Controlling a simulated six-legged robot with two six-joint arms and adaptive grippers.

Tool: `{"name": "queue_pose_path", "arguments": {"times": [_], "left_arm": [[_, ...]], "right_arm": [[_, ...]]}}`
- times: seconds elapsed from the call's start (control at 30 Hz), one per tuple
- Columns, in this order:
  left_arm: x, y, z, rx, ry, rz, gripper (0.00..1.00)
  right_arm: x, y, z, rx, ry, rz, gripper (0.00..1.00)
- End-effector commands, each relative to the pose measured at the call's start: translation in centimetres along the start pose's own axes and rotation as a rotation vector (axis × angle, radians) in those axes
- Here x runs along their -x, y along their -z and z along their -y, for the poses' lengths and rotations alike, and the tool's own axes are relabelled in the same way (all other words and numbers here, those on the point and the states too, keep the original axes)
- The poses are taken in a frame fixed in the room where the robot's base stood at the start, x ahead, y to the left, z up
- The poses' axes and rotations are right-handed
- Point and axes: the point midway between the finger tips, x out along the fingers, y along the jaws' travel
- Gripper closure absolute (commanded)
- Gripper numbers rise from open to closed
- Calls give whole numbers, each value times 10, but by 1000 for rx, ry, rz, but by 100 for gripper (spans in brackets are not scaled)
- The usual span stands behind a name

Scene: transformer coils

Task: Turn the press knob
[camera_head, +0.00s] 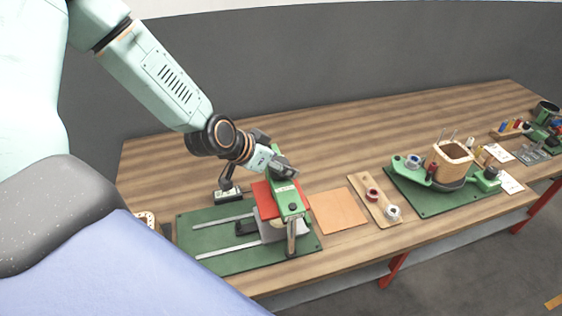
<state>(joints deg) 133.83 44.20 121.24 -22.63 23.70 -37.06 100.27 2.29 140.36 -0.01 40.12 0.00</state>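The press stands on a green base plate (210,262) with two pale rails, at the front left of the table. Its green upper arm (289,201) lies over a red block (264,198) and a grey block (270,232). A short upright wooden-looking piece (291,238) shows at its front end. My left gripper (283,168) reaches in from the upper left and is at the top of the press, over the back end of the green arm. The knob cannot be made out clearly there; my gripper may hide it. The fingers are too small to tell open from shut. My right gripper is out of view.
A tan square sheet (339,210) lies right of the press. Beyond it are a wooden strip (362,188) with spools and a green coil-winding station (455,197). The table's back middle is clear.

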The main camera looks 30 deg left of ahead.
Motion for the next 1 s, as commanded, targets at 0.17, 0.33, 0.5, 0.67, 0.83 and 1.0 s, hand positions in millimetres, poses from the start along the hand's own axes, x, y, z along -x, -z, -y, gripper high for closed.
{"name": "queue_pose_path", "arguments": {"times": [0.17, 0.33, 0.5, 0.67, 0.83, 1.0], "left_arm": [[0, 0, 0, 0, 0, 0, 50], [0, 0, 0, -1, -1, 0, 64], [-1, 1, 0, 0, 0, 1, 78], [-2, 2, 0, -1, 0, 0, 84], [-2, 2, 0, 0, 2, 0, 84], [-2, 2, 0, 3, 6, -1, 84]], "right_arm": [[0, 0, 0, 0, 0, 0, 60], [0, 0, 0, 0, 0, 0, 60], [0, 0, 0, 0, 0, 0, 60], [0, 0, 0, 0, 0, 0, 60], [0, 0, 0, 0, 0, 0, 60], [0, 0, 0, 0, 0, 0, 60]]}}
